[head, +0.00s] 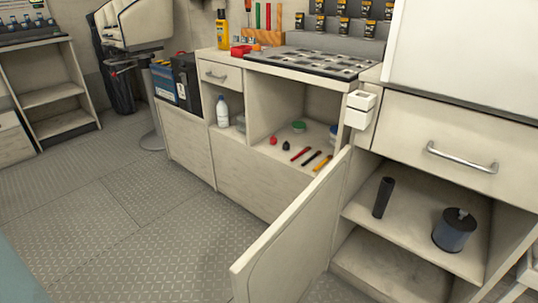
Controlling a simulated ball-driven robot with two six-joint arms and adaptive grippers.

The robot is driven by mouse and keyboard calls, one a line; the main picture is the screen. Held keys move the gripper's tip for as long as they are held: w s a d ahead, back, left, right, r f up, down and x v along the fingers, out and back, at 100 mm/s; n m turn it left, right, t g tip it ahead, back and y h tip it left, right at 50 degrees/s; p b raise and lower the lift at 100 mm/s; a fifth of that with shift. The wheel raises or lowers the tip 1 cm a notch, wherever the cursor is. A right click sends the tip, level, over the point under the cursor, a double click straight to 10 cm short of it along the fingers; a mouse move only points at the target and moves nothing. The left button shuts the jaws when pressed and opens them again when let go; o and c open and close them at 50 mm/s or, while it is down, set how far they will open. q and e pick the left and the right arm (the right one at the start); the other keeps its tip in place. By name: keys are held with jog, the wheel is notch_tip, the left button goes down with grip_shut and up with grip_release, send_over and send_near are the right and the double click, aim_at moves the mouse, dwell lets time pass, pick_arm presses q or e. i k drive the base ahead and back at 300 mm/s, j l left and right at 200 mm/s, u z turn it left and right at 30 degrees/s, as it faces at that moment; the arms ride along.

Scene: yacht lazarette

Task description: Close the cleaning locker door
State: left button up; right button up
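A cream door panel (290,237) stands wide open, swung out over the floor in the middle foreground. Its hinged side is at the post between the middle cabinet (245,182) and the right cabinet (483,280). I cannot tell for certain which of the two openings it belongs to, or whether it is the cleaning locker door. The right cabinet's lower opening is uncovered, with a dark cylinder (383,197) and a blue-grey canister (454,230) on its shelf. Neither of my grippers is in view.
A closed drawer with a metal handle (461,158) sits above the right opening. The middle cabinet's open bay holds red, black and yellow tools (312,158). A white bottle (222,111) stands in the bay left of it. The patterned metal floor (130,225) left of the door is clear.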

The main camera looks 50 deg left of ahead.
aim_at(284, 263)
jog(key=j+z, duration=0.1)
jog(key=j, duration=0.55)
jog(key=k+j, duration=0.1)
jog(key=j, duration=0.6)
jog(key=k+j+z, duration=0.15)
jog(key=j, duration=0.5)
jog(key=i, duration=0.05)
